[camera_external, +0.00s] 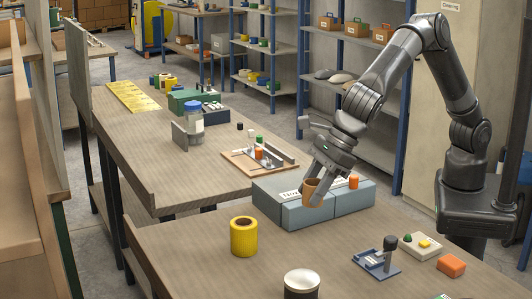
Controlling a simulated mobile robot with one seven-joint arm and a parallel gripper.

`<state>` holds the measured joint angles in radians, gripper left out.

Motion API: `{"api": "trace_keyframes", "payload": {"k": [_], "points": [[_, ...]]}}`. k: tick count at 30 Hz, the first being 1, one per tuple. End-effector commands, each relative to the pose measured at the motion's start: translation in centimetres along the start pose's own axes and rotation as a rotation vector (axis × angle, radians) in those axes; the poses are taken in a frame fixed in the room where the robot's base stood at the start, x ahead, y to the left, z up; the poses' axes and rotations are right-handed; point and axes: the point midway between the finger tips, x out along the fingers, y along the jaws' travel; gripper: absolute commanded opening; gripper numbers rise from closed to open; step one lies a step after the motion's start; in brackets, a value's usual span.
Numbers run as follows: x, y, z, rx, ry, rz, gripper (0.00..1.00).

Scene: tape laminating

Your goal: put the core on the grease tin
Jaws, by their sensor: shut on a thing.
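The core (312,194), a short brown cardboard tube, is in my gripper (317,186). My gripper points down and is shut on it, holding it over the front of the grey-blue boxes; whether it touches them I cannot tell. The grease tin (301,283), a dark round tin with a silvery lid, stands upright at the front edge of the picture. Its lid is bare, and its bottom is cut off by the frame. My gripper is behind the tin, well apart from it.
Grey-blue boxes (333,212) stand on the bench (190,262) beneath my gripper. A yellow roll (243,237) stands left of the tin. A small press (378,259), a button box (420,245) and an orange block (451,265) lie to the right. The bench between boxes and tin is clear.

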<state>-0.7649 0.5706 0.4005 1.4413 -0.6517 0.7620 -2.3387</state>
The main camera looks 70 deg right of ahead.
Motion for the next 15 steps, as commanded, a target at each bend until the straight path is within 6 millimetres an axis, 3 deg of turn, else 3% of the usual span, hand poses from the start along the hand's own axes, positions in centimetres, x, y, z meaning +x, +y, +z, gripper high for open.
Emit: {"api": "trace_keyframes", "payload": {"k": [6,11,15], "points": [[1.4,0.5,4.1,0.004,0.009,0.009,0.19],[1.7,0.6,5.3,0.004,0.013,0.013,0.19],[2.5,1.8,5.3,0.002,0.017,0.014,0.19]]}}
